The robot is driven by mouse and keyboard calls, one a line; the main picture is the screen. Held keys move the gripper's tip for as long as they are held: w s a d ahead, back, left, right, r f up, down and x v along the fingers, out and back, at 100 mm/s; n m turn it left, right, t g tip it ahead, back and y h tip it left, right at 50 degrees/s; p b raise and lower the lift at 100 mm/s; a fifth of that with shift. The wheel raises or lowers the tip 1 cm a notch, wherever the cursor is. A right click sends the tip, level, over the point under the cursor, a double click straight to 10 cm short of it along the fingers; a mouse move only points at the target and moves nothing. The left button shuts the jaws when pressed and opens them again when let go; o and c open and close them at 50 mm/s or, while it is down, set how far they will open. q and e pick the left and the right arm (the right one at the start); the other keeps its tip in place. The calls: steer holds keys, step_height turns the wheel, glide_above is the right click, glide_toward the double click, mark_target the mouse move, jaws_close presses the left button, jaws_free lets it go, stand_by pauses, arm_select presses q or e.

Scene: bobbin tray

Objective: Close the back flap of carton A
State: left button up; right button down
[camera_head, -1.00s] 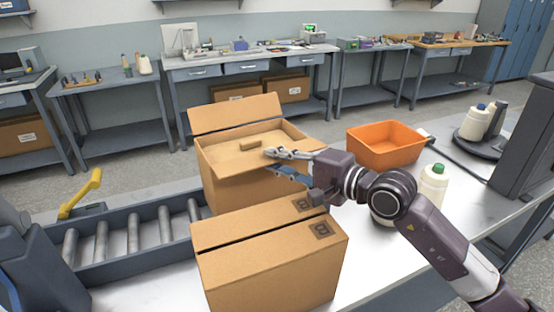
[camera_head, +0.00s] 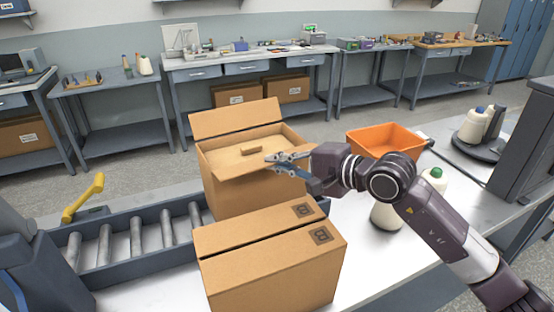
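Carton A (camera_head: 235,195), an open brown box, stands behind a shut carton marked B (camera_head: 275,275). Its back flap (camera_head: 237,118) stands up, leaning away from the opening. A flat brown panel with a small raised block (camera_head: 251,149) lies across the top. The near flap (camera_head: 235,172) lies low over the front side. My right gripper (camera_head: 268,160) is over the near right part of carton A's top, in front of the back flap and apart from it. Its fingers run close together at the tips; their gap is unclear. My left gripper is not in view.
A roller conveyor (camera_head: 135,240) with a yellow handle (camera_head: 84,198) lies to the left. An orange bin (camera_head: 385,140) stands behind my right arm. A white bottle (camera_head: 386,216) is partly hidden by that arm. Bare table (camera_head: 372,265) shows right of carton B.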

steer(key=r+g+h+p, duration=0.1)
steer(key=w+r+m+g+h+p, duration=0.1)
steer(key=g+p, duration=0.1)
steer(key=shift+a+r, duration=0.2)
steer(key=shift+r, duration=0.05)
steer(key=shift+w+a+r+g+h+p, duration=0.1)
steer(key=shift+w+g+h+p, duration=0.15)
steer(key=shift+g+p, duration=0.3)
